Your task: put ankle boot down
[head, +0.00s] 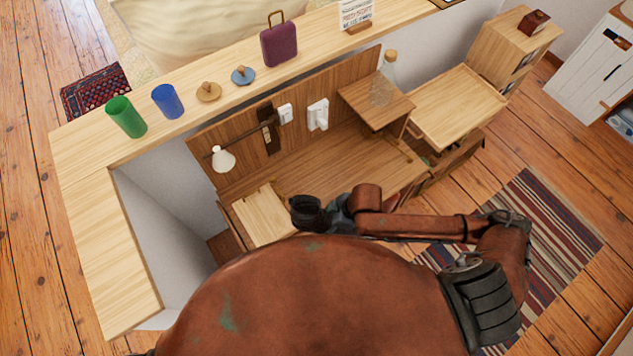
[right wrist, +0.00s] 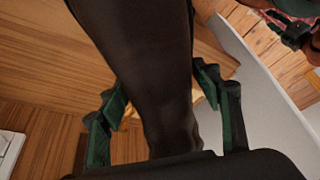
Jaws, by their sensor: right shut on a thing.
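The ankle boot (right wrist: 140,50) is a dark, nearly black shape running down the middle of the right wrist view. My right gripper (right wrist: 162,98) is shut on it, with green-lined fingers on both sides. In the head view the dark boot (head: 306,209) shows at the end of my right arm, over the near left part of the wooden desk (head: 330,160). Whether it touches the desk cannot be told. At the top right of the right wrist view a dark gripper-like part, probably my left gripper (right wrist: 292,34), shows partly; its jaws are unclear.
A pale ledge (head: 215,115) behind the desk holds a green cup (head: 126,117), blue cup (head: 168,101) and purple case (head: 279,44). A small lamp (head: 222,159) hangs over the desk's left. A raised shelf (head: 362,92) bears a glass bottle. A striped rug (head: 540,220) lies right.

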